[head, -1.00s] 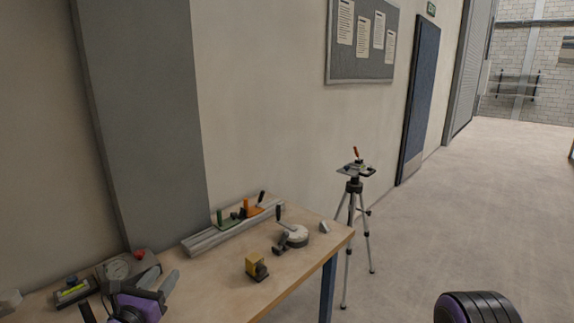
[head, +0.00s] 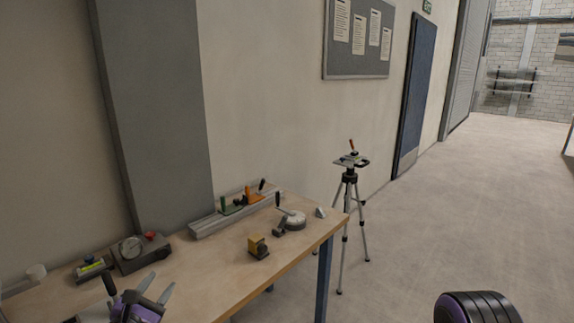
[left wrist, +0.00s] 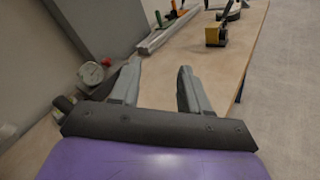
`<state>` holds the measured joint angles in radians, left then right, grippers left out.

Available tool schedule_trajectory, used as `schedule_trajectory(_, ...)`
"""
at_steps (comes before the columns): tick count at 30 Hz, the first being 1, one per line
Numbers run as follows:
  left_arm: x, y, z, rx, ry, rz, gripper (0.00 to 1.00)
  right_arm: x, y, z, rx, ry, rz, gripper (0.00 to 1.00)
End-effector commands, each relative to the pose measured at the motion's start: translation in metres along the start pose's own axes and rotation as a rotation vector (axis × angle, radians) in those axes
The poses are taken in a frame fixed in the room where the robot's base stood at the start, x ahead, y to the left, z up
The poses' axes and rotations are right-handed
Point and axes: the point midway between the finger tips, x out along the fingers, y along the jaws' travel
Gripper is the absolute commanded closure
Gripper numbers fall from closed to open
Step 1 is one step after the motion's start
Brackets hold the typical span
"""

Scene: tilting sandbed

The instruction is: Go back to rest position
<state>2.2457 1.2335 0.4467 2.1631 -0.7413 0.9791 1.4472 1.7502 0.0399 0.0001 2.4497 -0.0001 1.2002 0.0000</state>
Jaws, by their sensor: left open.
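My left gripper (head: 152,287) is at the lower left of the head view, over the near part of the wooden table (head: 205,276). In the left wrist view its two grey fingers (left wrist: 160,90) stand apart with nothing between them. A purple and black part of my right arm (head: 478,308) shows at the bottom right of the head view. My right gripper itself is not in view.
On the table are a gauge block (head: 140,253), a level (head: 93,267), a metal rail (head: 238,212) with clamps, a yellow block (head: 258,246) and a round white-topped device (head: 293,220). A tripod (head: 350,178) stands beyond the table. Floor to the right is clear.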

Motion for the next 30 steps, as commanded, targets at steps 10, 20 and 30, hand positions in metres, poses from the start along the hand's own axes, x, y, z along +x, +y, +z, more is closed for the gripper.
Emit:
schedule_trajectory(10,-0.056,-0.124,-0.114,0.753,0.289,-0.344,0.54,0.022,-0.002,0.009,0.000,0.000,0.000,0.57)
schedule_trajectory(20,-0.221,-0.213,-0.283,1.585,0.462,-1.054,0.54,0.063,-0.005,0.026,0.000,-0.001,0.000,0.57)
schedule_trajectory(30,-0.325,-0.225,-0.358,1.906,0.413,-1.451,0.54,0.094,-0.008,0.039,0.000,-0.001,0.000,0.57)
